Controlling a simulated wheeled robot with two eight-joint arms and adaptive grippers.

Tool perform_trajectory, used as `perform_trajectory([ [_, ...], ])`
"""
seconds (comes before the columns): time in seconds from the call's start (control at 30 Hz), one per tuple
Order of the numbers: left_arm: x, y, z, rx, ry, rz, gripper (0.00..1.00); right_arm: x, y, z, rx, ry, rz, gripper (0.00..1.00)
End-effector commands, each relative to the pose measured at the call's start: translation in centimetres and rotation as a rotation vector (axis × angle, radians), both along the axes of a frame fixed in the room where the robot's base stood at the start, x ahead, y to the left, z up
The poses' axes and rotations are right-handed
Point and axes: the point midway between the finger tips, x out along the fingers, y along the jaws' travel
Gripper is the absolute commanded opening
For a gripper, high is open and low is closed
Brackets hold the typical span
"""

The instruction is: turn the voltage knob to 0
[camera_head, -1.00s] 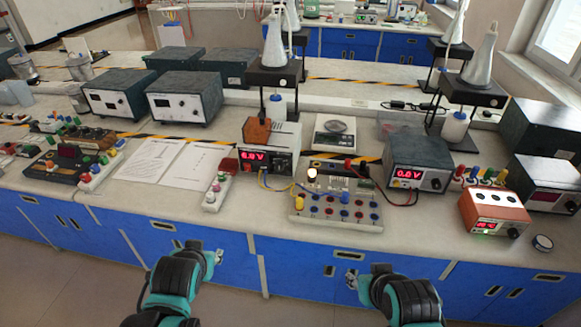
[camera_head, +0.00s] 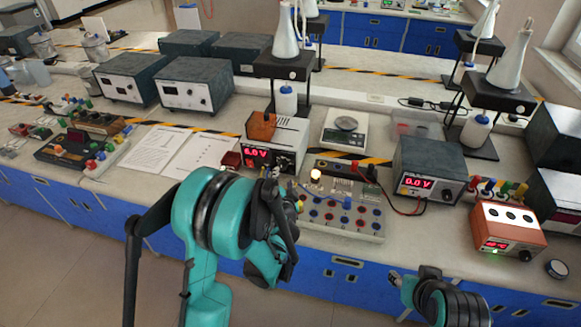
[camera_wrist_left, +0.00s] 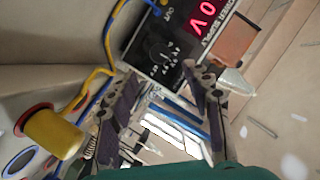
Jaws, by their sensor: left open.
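The power supply (camera_head: 284,137) stands at the bench front with a red display reading about 6.0 V; the first digit is hard to read. In the left wrist view, its black voltage knob (camera_wrist_left: 161,52) sits on the dark front panel below the red digits, only partly readable there. My left gripper (camera_head: 277,182) is in front of this panel in the head view and hides its lower right part. In the left wrist view my left gripper (camera_wrist_left: 166,88) is open, its fingers apart and short of the knob, nothing between them. My right gripper (camera_head: 396,281) is low before the bench, jaws unclear.
A circuit board (camera_head: 343,214) with a lit lamp (camera_head: 315,175) stands right of the supply. Blue and yellow wires (camera_wrist_left: 98,72) run beside the panel. A second supply (camera_head: 427,170) reads 0.0 V. Papers (camera_head: 190,153) lie to the left.

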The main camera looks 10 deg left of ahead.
Motion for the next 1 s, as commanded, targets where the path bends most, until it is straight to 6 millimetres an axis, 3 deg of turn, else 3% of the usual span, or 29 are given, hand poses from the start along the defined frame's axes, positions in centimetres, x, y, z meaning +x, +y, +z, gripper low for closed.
perform_trajectory([
  [0.43, 6.1, 1.7, -1.9, -0.001, 0.0, 0.002, 0.49, 0.0, 0.0, -1.8, 0.0, 0.0, 0.0, 0.4],
  [0.8, 6.9, 1.9, -1.9, -0.001, 0.001, 0.002, 0.49, 0.0, 0.0, -1.9, 0.0, 0.0, 0.0, 0.4],
  [0.87, 6.9, 1.9, -1.9, -0.001, 0.001, 0.002, 0.39, 0.0, 0.0, -1.9, 0.0, 0.0, 0.0, 0.4],
  [1.0, 6.9, 1.9, -2.0, -0.001, 0.001, 0.002, 0.02, 0.0, 0.0, -1.9, 0.0, 0.0, 0.0, 0.4],
])
